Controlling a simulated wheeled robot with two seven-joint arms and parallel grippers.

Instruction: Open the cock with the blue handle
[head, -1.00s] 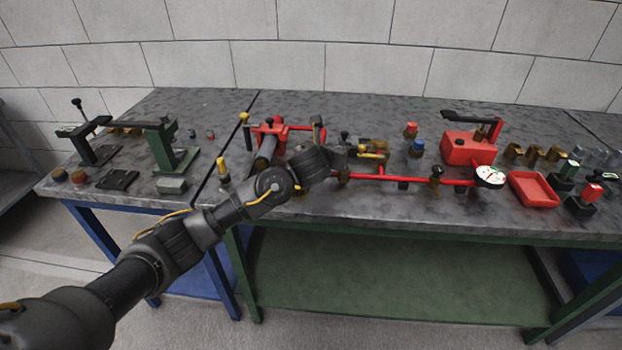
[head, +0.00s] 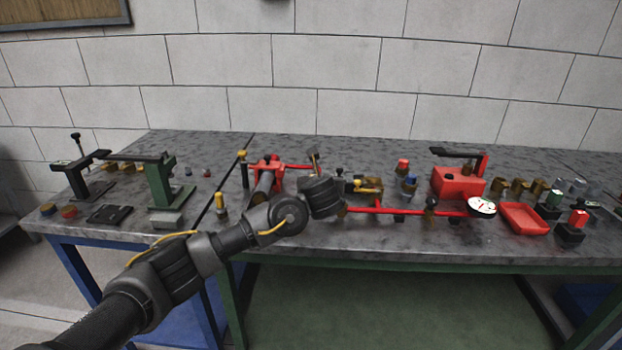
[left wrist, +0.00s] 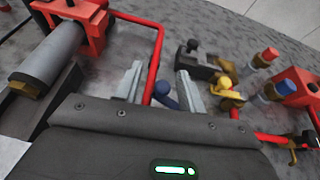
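In the left wrist view a blue handle (left wrist: 166,96) shows low between the fingers of my left gripper (left wrist: 160,82). The fingers are open, one on each side of it; I cannot tell whether either touches it. The red pipe (left wrist: 157,60) runs down between the fingers, beside the blue handle. The body of the cock is hidden by the gripper. In the head view my left arm reaches across the bench front to the red pipework (head: 385,211), and its wrist hides the blue handle. My right gripper is not in view.
A black block with a yellow-handled brass fitting (left wrist: 222,85) stands right of the fingers. Beyond it are a blue-topped fitting (left wrist: 272,92) and a red-topped one (left wrist: 270,57). A red clamp with a grey cylinder (left wrist: 50,53) is at left. A gauge (head: 481,207) is farther right.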

